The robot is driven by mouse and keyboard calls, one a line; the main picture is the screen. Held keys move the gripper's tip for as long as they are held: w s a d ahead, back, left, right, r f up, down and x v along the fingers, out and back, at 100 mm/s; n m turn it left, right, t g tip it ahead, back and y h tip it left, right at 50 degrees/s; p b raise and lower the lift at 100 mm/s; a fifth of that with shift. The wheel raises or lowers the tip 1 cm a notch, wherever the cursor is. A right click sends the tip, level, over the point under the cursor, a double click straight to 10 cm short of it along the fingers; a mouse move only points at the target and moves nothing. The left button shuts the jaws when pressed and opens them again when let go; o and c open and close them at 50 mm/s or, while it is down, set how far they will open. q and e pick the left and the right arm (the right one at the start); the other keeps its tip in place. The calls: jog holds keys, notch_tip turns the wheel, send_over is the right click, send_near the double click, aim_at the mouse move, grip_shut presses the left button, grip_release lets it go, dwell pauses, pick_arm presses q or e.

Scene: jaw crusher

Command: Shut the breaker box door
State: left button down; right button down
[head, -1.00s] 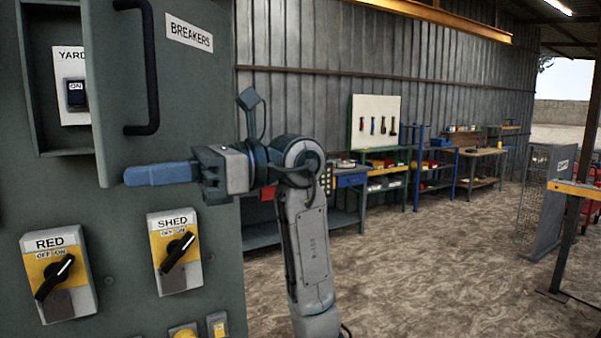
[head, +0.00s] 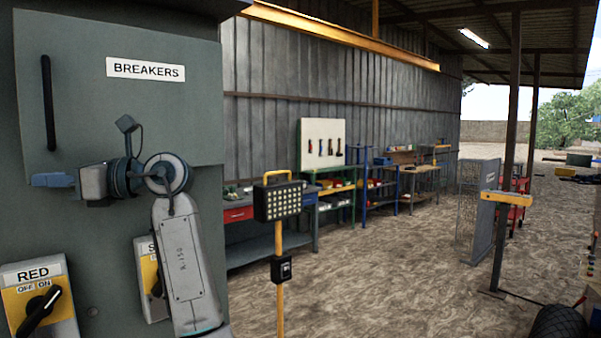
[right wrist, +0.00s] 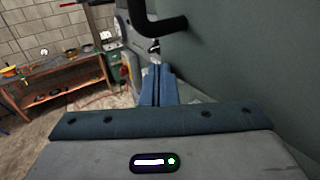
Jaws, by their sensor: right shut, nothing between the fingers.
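The grey-green breaker box door (head: 130,110), labelled BREAKERS, lies about flat against the cabinet in the head view. Its black bar handle (head: 48,102) is at the door's left side. The box's inside is hidden; I cannot tell if a thin gap remains. My right gripper (head: 50,180) is shut and empty, its blue fingers pointing left by the door's lower left part, below the handle. In the right wrist view the shut fingers (right wrist: 158,88) lie alongside the door surface (right wrist: 235,60), below the handle (right wrist: 165,27). Contact is unclear. My left gripper is out of view.
Below the door are the RED switch (head: 40,302) and another rotary switch (head: 150,280) partly behind my right arm. A work lamp on a yellow stand (head: 278,200) is right of the cabinet. Workbenches line the metal wall. The dirt floor (head: 400,270) is open.

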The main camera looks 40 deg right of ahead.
jog(key=w, duration=0.2)
jog(key=shift+w+a+r, duration=0.1)
jog(key=shift+w+a, duration=0.2)
jog(key=shift+w, duration=0.05)
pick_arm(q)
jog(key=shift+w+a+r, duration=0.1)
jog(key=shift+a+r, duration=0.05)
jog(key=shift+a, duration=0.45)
pick_arm(e)
jog(key=shift+d, duration=0.1)
